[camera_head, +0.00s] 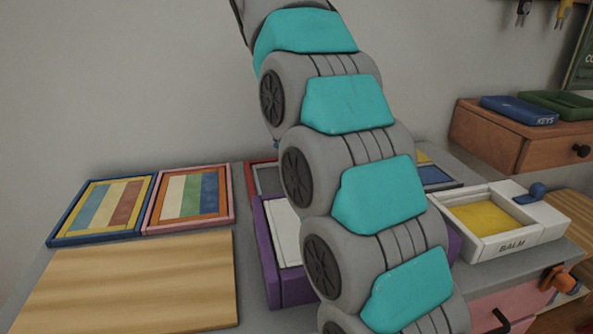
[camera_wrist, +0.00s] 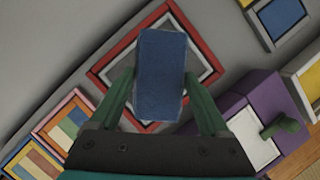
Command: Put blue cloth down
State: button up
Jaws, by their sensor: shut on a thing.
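The blue cloth (camera_wrist: 161,75) is a folded rectangular block in the wrist view. My gripper (camera_wrist: 160,88) is shut on it, with a green finger at each side. Below it is a red-framed tray (camera_wrist: 205,42) with a white inner border and a grey middle. The cloth covers part of this tray; I cannot tell whether they touch. In the head view my arm hides the gripper and the cloth, and only a bit of the red tray (camera_head: 249,172) shows behind the arm.
A purple box (camera_head: 268,235) with a white lid stands in front of the red tray. Two framed striped panels (camera_head: 154,205) lie left, behind a wooden board (camera_head: 130,285). A framed blue panel (camera_wrist: 268,35) lies on the other side. A white BALM box (camera_head: 505,238) stands right.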

jog(key=shift+f+b, duration=0.3)
jog(key=shift+f, duration=3.8)
jog(key=o, duration=1.3)
jog(key=shift+f, duration=0.15)
jog(key=p+v, duration=0.2)
jog(key=v, duration=0.9)
jog(key=shift+d, duration=0.15)
jog(key=shift+s+r+p, duration=0.2)
jog(key=shift+r+p, duration=0.15)
jog(key=shift+r, duration=0.25)
